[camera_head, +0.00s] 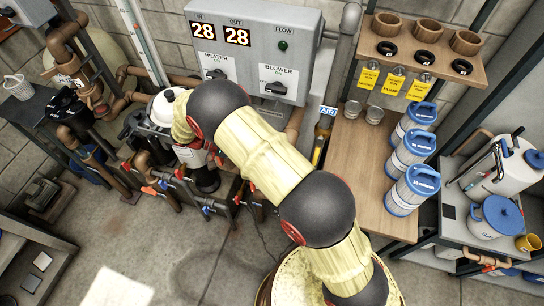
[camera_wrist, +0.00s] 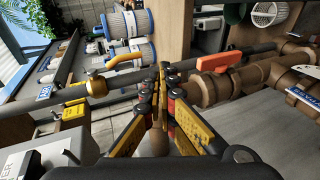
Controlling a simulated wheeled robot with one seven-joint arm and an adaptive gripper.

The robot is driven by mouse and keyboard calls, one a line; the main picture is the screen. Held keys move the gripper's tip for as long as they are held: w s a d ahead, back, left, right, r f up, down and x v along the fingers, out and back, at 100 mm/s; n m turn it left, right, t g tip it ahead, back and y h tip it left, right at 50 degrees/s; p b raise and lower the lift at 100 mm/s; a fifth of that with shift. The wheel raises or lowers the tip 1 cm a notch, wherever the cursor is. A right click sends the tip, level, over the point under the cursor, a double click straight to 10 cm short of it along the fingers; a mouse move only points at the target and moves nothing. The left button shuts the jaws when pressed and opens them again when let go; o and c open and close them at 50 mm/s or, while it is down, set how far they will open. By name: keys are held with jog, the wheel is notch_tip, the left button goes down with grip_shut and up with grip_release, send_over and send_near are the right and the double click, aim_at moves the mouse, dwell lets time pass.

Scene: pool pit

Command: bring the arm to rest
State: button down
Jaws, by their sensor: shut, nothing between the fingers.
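My gripper (camera_wrist: 160,75) shows in the wrist view, low in the middle, with its yellow and black fingers together at the tips and nothing held between them. In the head view my arm spans the middle, reaching from the lower right toward the pump and pipes at the left. In the wrist view a grey pipe with a brass fitting (camera_wrist: 96,84) runs behind the fingers at left, and a brown pipe with an orange handle (camera_wrist: 219,62) is to the right. I cannot tell how close the fingertips are to them.
A grey control box (camera_head: 255,50) with heater and blower switches hangs on the wall behind my arm. Blue-capped filter cartridges (camera_head: 408,150) stand on a wooden shelf at right. A white tank (camera_head: 497,216) with a blue lid stands farther right. Floor (camera_head: 205,240) is clear at lower left.

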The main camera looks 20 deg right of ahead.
jog(key=shift+a, duration=0.15)
dwell(0.5)
jog(key=s+a+f+n+y, duration=0.1)
jog(key=s+f+n+y, duration=0.15)
jog(key=f+n, duration=0.25)
jog(key=s+a+r+n+y, duration=0.1)
jog(key=s+r+n+y, duration=0.2)
jog(key=s+r+y, duration=0.1)
jog(key=s+d+r+t+y+b, duration=0.2)
jog(key=s+r+t, duration=0.1)
jog(key=r, duration=0.4)
jog(key=s+d+r+m+t+y+b, duration=0.1)
jog(key=s+d+r+t+y+b, duration=0.1)
jog(key=r, duration=0.5)
jog(key=s+d+r+m+t+y+b, duration=0.1)
jog(key=s+d+r+t+y+b, duration=0.1)
jog(key=s+r+t, duration=0.4)
notch_tip(320, 180, up, 2)
jog(key=shift+s+d+r, duration=0.1)
jog(key=shift+s+d, duration=0.6)
jog(key=shift+s, duration=0.15)
jog(key=c, duration=2.6)
grip_release()
